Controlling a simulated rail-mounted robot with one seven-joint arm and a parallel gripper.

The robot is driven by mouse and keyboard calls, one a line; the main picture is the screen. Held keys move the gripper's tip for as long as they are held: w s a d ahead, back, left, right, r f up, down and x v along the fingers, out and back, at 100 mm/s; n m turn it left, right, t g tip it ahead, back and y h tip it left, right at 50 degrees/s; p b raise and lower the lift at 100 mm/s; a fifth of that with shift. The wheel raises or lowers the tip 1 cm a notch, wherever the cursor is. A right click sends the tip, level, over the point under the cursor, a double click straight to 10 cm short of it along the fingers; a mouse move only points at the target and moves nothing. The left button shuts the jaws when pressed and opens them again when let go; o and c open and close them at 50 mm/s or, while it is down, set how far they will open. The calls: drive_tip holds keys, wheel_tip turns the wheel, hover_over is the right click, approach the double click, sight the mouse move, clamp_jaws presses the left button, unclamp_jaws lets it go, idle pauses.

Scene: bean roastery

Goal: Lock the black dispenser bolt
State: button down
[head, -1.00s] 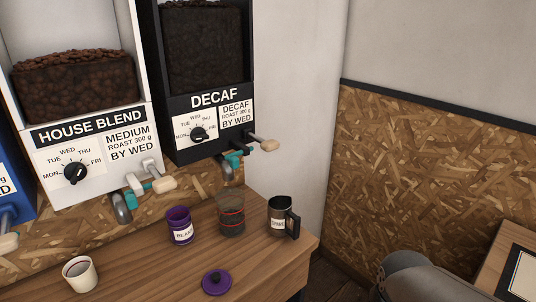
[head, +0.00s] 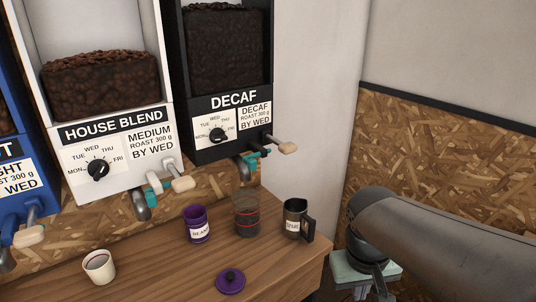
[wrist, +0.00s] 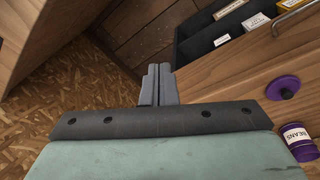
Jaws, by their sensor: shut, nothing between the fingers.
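The black DECAF dispenser (head: 228,100) hangs on the wall, with dark beans behind its window. At its lower right a short black bolt part (head: 262,152) sits near a pale-handled lever (head: 287,147). A teal piece (head: 250,161) is just below; the exact bolt position is too small to tell. My gripper shows in the wrist view with its two grey fingers (wrist: 157,85) together and empty. In the head view its pale green body is at the lower right, right of the counter and well apart from the dispenser; its fingertips are not clear there.
The white HOUSE BLEND dispenser (head: 118,140) and a blue one (head: 20,180) hang to the left. The counter (head: 160,265) holds a white cup (head: 98,266), purple tin (head: 196,223), purple lid (head: 231,281), clear beaker (head: 247,215) and dark jug (head: 297,219). An open drawer (wrist: 215,45) shows in the wrist view.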

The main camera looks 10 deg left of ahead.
drive_tip(key=w+a+r+n+t, duration=0.1)
drive_tip(key=w+a+r+t, duration=0.1)
drive_tip(key=a+r, duration=0.5)
drive_tip(key=w+a+r+n+t+p, duration=0.1)
drive_tip(key=w+a+r, duration=0.3)
drive_tip(key=a, duration=0.9)
drive_tip(key=w+a+r+n+t+p, duration=0.1)
drive_tip(key=w+a+r+n+t, duration=0.2)
drive_tip(key=a+r, duration=0.7)
drive_tip(key=shift+r, duration=0.3)
drive_tip(key=shift+w+a+f, duration=0.1)
drive_tip(key=w+d+f+p, duration=0.2)
drive_tip(key=w+d+f, duration=0.1)
drive_tip(key=w+f, duration=0.5)
drive_tip(key=shift+w+d, duration=0.15)
drive_tip(key=shift+w, duration=0.3)
